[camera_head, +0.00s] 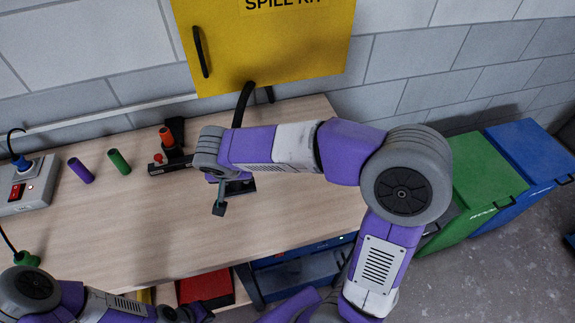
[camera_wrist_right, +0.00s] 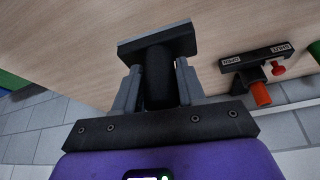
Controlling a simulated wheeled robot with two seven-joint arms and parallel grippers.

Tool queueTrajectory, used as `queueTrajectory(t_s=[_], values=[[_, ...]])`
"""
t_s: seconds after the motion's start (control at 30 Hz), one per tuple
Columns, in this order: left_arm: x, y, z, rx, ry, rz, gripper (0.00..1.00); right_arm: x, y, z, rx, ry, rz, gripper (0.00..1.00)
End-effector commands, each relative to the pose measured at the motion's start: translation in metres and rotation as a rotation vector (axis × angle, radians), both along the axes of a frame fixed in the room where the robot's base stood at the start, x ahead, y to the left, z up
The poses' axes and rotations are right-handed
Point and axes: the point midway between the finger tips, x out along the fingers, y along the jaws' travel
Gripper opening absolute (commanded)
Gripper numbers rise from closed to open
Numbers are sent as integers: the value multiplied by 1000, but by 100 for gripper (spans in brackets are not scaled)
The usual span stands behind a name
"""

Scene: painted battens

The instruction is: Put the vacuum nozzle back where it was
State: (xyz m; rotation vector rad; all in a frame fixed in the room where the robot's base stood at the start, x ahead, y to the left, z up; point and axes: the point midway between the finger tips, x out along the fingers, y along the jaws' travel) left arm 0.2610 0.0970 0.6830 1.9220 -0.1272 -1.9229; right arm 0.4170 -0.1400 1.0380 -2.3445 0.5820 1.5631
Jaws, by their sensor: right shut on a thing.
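My right gripper (camera_wrist_right: 158,68) is shut on the black neck of the vacuum nozzle in the right wrist view. The nozzle's wide flat head (camera_wrist_right: 156,40) extends beyond the fingertips, over the wooden bench. In the head view my right arm hides most of the grip; a dark piece (camera_head: 243,187), probably the nozzle, shows beside the wrist. Whether it touches the bench is unclear. A black hose (camera_head: 243,103) curves up behind the arm near the wall. My left gripper (camera_head: 186,314) is at the bottom edge, partly cut off; its jaw opening is unclear.
A black OPEN/SHUT fixture (camera_wrist_right: 254,59) with orange and red handles stands close by. Purple (camera_head: 80,170) and green (camera_head: 119,161) cylinders and a switch box (camera_head: 30,186) are at left. A yellow spill-kit cabinet (camera_head: 270,45) hangs above. The bench front (camera_head: 120,230) is largely clear.

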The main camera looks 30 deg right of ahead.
Motion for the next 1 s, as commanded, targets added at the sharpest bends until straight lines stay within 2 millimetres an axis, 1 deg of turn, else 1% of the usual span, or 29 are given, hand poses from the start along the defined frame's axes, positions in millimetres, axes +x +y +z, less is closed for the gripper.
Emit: queueTrajectory(t_s=[0.03, 0.07, 0.1, 0.17, 0.2, 0.3, 0.4, 0.5, 0.57, 0.63, 0.73, 1.0], values=[[0, 0, 0, 0, 0, 0, 0, -1, -19, -2, -3, -1, -36, 15], [0, 0, 0, 0, 0, 0, 0, -1, -30, -5, -5, -1, -57, 15], [0, 0, 0, 0, 0, 0, 0, -3, -47, -8, -5, -2, -88, 15], [0, 0, 1, 0, 0, 0, 0, -7, -73, -13, -6, -2, -138, 15], [0, 0, 1, 0, 0, 0, 0, -11, -89, -16, -7, -3, -171, 15], [0, 0, 1, 0, 0, 0, 0, -22, -127, -25, -5, -1, -244, 15], [0, 0, 1, 0, 0, 0, 0, -34, -155, -31, -2, -1, -302, 15], [0, 0, 1, 0, 0, 0, 0, -43, -172, -36, -1, -1, -337, 15], [0, 0, 2, 0, 0, 0, 0, -44, -180, -37, 1, 0, -350, 15], [0, 0, 3, 0, 0, 0, 0, -40, -189, -38, 3, 1, -358, 15], [0, 0, 5, 0, 0, 0, 0, -26, -207, -38, 0, 1, -362, 15], [0, 0, 14, 0, 0, 0, 0, 24, -261, -38, 0, 0, -360, 15]])
